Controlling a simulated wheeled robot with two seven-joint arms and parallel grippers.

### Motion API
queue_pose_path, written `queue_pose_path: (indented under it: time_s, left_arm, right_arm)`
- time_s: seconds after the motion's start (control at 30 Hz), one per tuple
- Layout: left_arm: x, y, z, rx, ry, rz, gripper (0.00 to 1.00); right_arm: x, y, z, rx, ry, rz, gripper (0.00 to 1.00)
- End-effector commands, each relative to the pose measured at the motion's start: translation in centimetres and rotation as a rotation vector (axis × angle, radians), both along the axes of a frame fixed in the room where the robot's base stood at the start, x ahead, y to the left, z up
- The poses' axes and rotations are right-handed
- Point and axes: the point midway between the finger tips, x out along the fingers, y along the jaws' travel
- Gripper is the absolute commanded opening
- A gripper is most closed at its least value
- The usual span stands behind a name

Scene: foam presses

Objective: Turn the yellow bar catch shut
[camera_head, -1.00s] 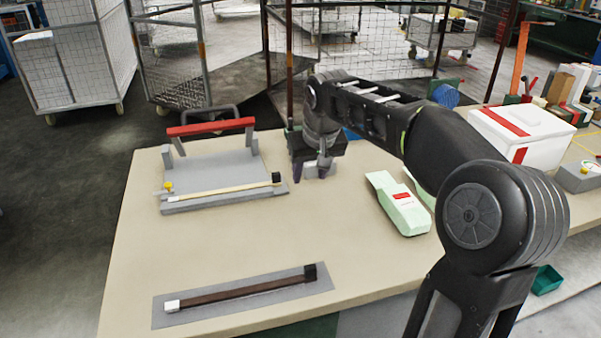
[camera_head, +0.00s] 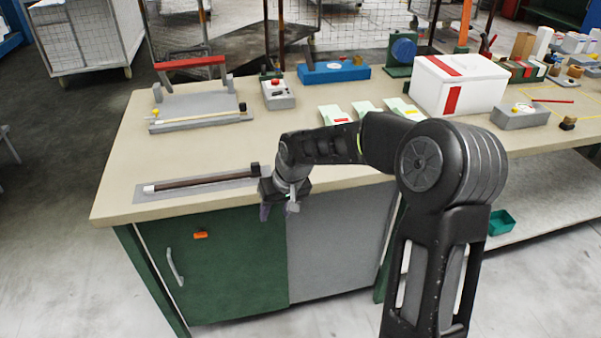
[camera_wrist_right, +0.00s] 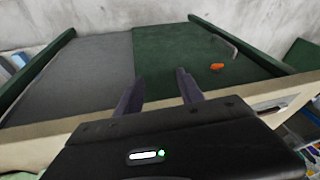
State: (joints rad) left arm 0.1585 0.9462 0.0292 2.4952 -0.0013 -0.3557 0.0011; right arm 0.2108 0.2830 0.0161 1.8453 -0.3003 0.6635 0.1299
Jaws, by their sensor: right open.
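A small yellow knob (camera_head: 155,113) sits at the left end of a cream bar (camera_head: 200,120) along the front of the grey foam press (camera_head: 195,104). An orange catch (camera_head: 200,234) sits on the green cabinet door (camera_head: 230,265) below the table edge; it also shows in the right wrist view (camera_wrist_right: 217,66). I cannot tell which is the named bar catch. My right gripper (camera_head: 279,208) is open and empty in front of the table's front edge, right of the orange catch and apart from it. Its two fingers (camera_wrist_right: 159,88) point toward the cabinet front. My left gripper is not in view.
A dark brown bar (camera_head: 205,181) lies on a grey plate near the table's front edge. A grey button box (camera_head: 278,94), pale green packs (camera_head: 334,114) and a white box (camera_head: 458,85) stand farther back. The door handle (camera_head: 175,266) is left of the orange catch.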

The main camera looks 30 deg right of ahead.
Motion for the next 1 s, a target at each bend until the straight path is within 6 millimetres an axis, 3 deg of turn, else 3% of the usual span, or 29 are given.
queue_pose_path:
  time_s: [0.03,0.23,0.37,0.47,0.6,0.7,0.77,1.0]
  left_arm:
    - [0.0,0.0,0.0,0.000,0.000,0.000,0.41]
    - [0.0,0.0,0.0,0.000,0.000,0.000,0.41]
    - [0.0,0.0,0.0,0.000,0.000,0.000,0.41]
    - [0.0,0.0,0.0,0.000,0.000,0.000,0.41]
    - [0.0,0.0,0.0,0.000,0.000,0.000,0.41]
    - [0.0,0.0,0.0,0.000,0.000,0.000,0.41]
    - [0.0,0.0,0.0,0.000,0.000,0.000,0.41]
    - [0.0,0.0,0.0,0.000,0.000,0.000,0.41]
  right_arm:
    - [-0.4,1.5,-2.1,0.020,0.016,0.018,0.45]
    - [-3.0,7.5,-10.1,0.103,0.055,0.067,0.45]
    - [-6.9,12.3,-15.9,0.166,0.097,0.093,0.45]
    - [-11.7,16.3,-20.6,0.216,0.142,0.101,0.45]
    - [-20.4,20.9,-25.6,0.264,0.211,0.096,0.45]
    - [-25.0,22.4,-27.1,0.272,0.241,0.088,0.45]
    - [-26.5,22.8,-27.4,0.271,0.251,0.084,0.45]
    - [-27.5,23.0,-27.6,0.270,0.252,0.081,0.45]
